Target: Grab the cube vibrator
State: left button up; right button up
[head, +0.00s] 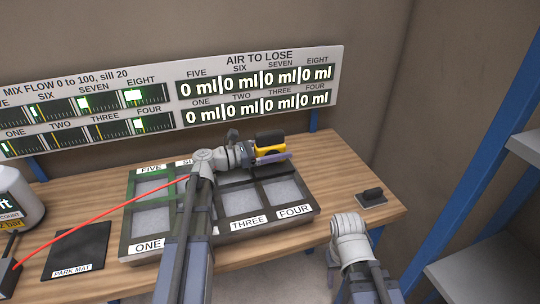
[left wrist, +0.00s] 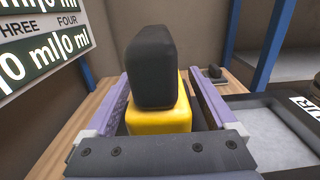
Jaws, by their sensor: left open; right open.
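The cube vibrator, a yellow block with a black top (head: 270,141), is above the far side of the tray, beyond the compartments marked SIX and SEVEN. In the left wrist view the black top (left wrist: 152,62) stands over the yellow body (left wrist: 160,117). My left gripper (head: 272,157) is open, with its purple fingers on either side of the yellow body. Whether the fingers touch it cannot be told. My right arm comes in at the lower right, and its gripper does not show.
The dark tray (head: 268,231) with numbered compartments sits on the wooden bench (head: 385,218). A grey plate with a black block (head: 372,197) lies at the bench's right end. A park mat (head: 78,250) and a white container (head: 18,200) are at left. Shelving (head: 480,262) stands right.

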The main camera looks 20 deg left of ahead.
pick_arm(q)
jog(key=shift+w+d, duration=0.2)
jog(key=shift+d, duration=0.05)
grip_shut()
dwell(0.6)
